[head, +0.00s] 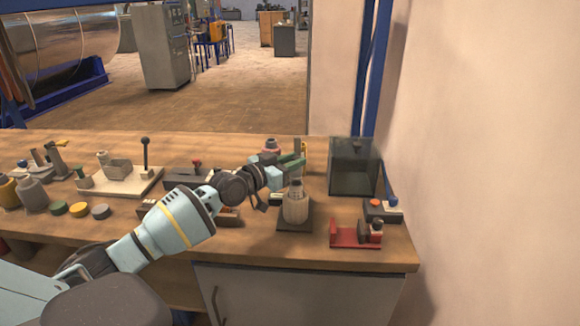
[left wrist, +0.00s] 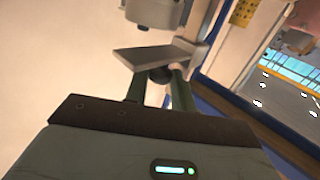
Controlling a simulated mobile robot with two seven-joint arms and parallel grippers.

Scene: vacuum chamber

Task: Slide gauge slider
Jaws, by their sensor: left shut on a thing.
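The gauge stand has a dark base (head: 295,224) and an upright grey post near the right end of the bench. A light ribbed cylinder (head: 296,208) stands on the base. My left gripper (head: 293,163) reaches in from the left, with its green fingers at the post above the cylinder. In the left wrist view the green fingers (left wrist: 159,82) are shut on a dark round knob (left wrist: 161,74) below a grey metal plate of the slider (left wrist: 150,57). The fingers partly hide the slider in the head view. My right gripper is not in view.
A dark clear-sided box (head: 354,168) stands right of the stand. A red fixture (head: 350,237) and a small dark box with an orange button (head: 382,210) are at the front right. A white lever plate (head: 125,182) and several pucks lie left.

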